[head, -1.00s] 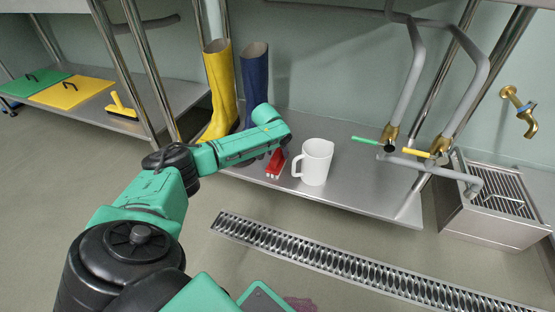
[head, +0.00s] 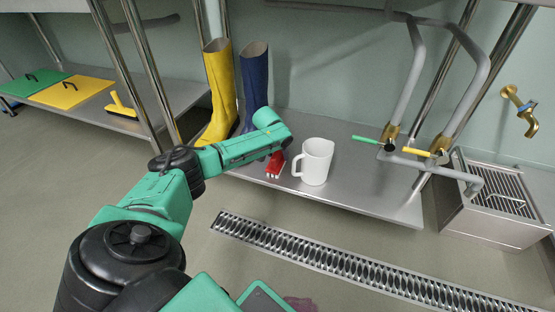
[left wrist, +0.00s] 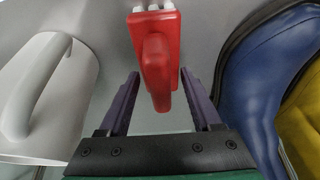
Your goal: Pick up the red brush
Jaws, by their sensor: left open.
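The red brush (head: 276,165) lies on the low steel shelf (head: 350,180), between the boots and the white jug, partly hidden by my left arm in the head view. In the left wrist view the red brush (left wrist: 156,60) shows its handle and white bristles at the top. My left gripper (left wrist: 157,85) is open, with one dark finger on each side of the brush handle. Whether the fingers touch it I cannot tell. In the head view the left gripper's fingers are hidden behind the arm's end. My right gripper is not in view.
A white jug (head: 314,162) stands just right of the brush; it also shows in the left wrist view (left wrist: 45,95). A yellow boot (head: 219,90) and a blue boot (head: 254,85) stand to the left. Hoses with brass fittings hang at the right.

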